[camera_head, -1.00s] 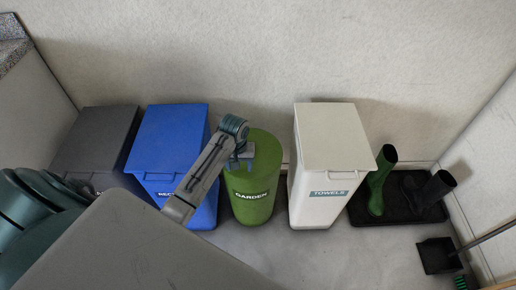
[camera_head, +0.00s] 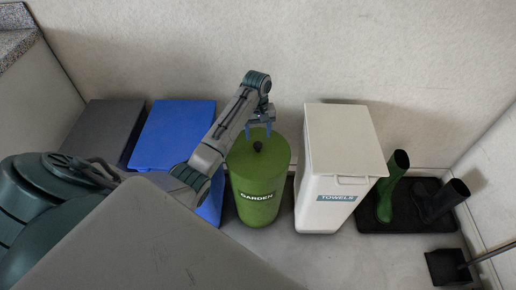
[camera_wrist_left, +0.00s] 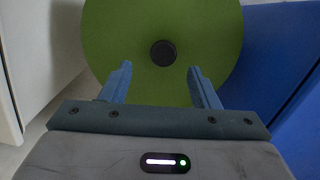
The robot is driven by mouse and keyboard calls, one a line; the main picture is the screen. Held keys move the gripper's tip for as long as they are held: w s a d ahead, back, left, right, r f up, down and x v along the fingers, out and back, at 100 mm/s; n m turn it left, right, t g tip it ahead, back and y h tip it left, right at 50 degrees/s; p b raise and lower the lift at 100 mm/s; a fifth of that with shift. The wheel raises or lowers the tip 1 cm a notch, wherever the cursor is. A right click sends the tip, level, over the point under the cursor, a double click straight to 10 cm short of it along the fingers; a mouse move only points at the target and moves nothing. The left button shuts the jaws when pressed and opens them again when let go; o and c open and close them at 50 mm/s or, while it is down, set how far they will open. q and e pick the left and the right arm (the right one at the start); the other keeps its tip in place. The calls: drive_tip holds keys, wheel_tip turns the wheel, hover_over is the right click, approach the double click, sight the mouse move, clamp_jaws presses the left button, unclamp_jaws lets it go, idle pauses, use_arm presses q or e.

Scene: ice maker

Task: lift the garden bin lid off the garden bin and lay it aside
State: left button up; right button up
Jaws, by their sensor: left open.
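The garden bin (camera_head: 257,200) is a green round bin with a "GARDEN" label, standing between the blue bin and the white bin. Its green lid (camera_head: 275,152) is on top and has a small dark knob (camera_head: 258,146) in the middle. In the left wrist view the lid (camera_wrist_left: 120,35) fills the upper middle, with the round black knob (camera_wrist_left: 163,53) near its centre. My left gripper (camera_head: 261,133) is open above the lid. In the left wrist view its two blue fingers (camera_wrist_left: 160,85) point toward the knob, which lies beyond and between the tips. My right gripper is not in view.
A blue bin (camera_head: 175,135) and a dark grey bin (camera_head: 103,130) stand left. A white "TOWELS" bin (camera_head: 343,140) stands close on the right. Boots (camera_head: 392,185) stand on a black tray (camera_head: 375,218) farther right. A wall is behind. Floor in front of the bins is clear.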

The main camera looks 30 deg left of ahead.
sight(258, 144)
use_arm(q)
drive_tip(key=f, duration=0.1)
drive_tip(key=s+f, duration=0.1)
drive_tip(key=f, duration=0.3)
drive_tip(key=shift+s+d+f+b, duration=0.15)
drive_tip(key=shift+d+f+b, duration=0.1)
drive_tip(key=shift+d+b, duration=0.1)
drive_tip(key=c, duration=1.2)
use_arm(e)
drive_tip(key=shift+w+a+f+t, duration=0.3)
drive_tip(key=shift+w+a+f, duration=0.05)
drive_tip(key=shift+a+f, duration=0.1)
use_arm(q)
drive_tip(key=shift+r, duration=0.15)
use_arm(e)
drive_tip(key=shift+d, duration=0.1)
